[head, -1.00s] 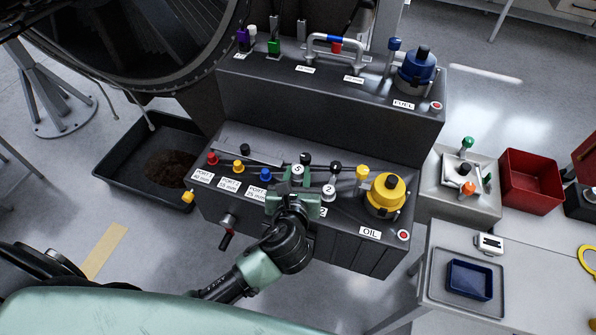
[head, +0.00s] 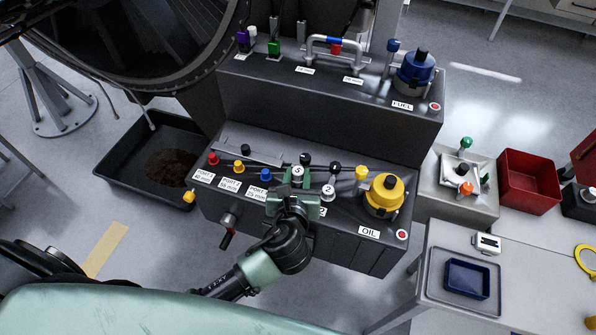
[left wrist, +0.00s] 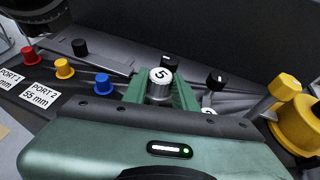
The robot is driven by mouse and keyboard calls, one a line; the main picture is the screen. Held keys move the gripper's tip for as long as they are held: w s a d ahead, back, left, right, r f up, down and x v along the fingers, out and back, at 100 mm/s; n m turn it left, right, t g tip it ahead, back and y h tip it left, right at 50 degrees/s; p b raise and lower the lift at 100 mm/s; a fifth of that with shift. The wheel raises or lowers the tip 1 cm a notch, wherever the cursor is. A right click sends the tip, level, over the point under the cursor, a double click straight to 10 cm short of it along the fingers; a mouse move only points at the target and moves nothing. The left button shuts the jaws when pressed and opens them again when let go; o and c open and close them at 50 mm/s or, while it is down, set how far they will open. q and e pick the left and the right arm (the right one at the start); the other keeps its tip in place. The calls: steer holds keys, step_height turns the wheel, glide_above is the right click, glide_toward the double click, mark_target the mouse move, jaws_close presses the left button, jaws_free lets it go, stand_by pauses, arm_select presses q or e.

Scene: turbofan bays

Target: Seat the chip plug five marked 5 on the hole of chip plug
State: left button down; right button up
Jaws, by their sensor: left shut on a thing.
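The chip plug five (head: 297,172) is a grey plug with a white cap marked 5. My left gripper (head: 294,186) is shut on it over the dark lower deck. The plug also shows upright between the green fingers (left wrist: 160,82) in the left wrist view. A similar plug marked 2 (head: 328,191) stands just to the right. The hole under plug five is hidden by the gripper and the plug, so I cannot tell whether the plug sits in it. My right gripper is not in view.
Red (head: 213,159), yellow (head: 238,167) and blue (head: 265,175) caps stand left of the gripper. Black knobs (head: 306,159) stand behind. A large yellow oil cap (head: 385,193) is at the right. The dark upper step (head: 330,110) rises behind the deck.

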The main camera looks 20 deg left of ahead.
mark_target(297, 186)
arm_select(q)
steer(key=shift+f, duration=0.15)
steer(key=shift+f, duration=0.45)
stand_by(0.4)
steer(key=shift+f, duration=0.1)
stand_by(0.4)
steer(key=shift+f+p, duration=0.35)
steer(key=shift+f, duration=1)
stand_by(0.7)
steer(key=c, duration=1)
jaws_free()
steer(key=shift+c, duration=0.2)
steer(key=shift+o, duration=0.4)
steer(key=o, duration=0.3)
steer(key=shift+r, duration=0.1)
